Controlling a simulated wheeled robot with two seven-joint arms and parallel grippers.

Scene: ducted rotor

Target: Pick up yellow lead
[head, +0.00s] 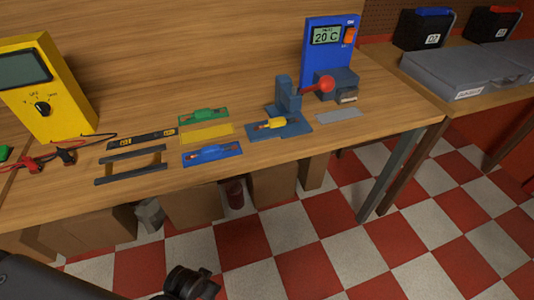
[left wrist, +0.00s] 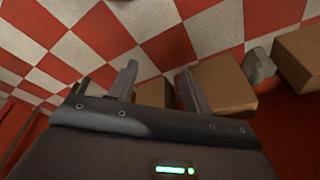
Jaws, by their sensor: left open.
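The yellow lead (head: 277,122), with an orange-red end, sits on the blue base of a blue-grey fixture (head: 289,97) on the wooden bench. A flat yellow pad (head: 206,133) lies bare to its left. A green lead (head: 204,114) lies on a green pad and a blue lead (head: 211,150) on a blue pad. My left gripper (left wrist: 158,82) is open and empty in the left wrist view, over the checkered floor. In the head view my left gripper (head: 190,284) is dark at the bottom edge, in front of and below the bench. My right gripper is not in view.
A yellow multimeter (head: 45,85) with red and black probes stands at the left. A blue temperature station (head: 328,50) stands behind the fixture, with a red knob (head: 320,85) before it. Black dark rails (head: 131,166) lie near the front edge. Cardboard boxes (head: 272,182) stand beneath.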

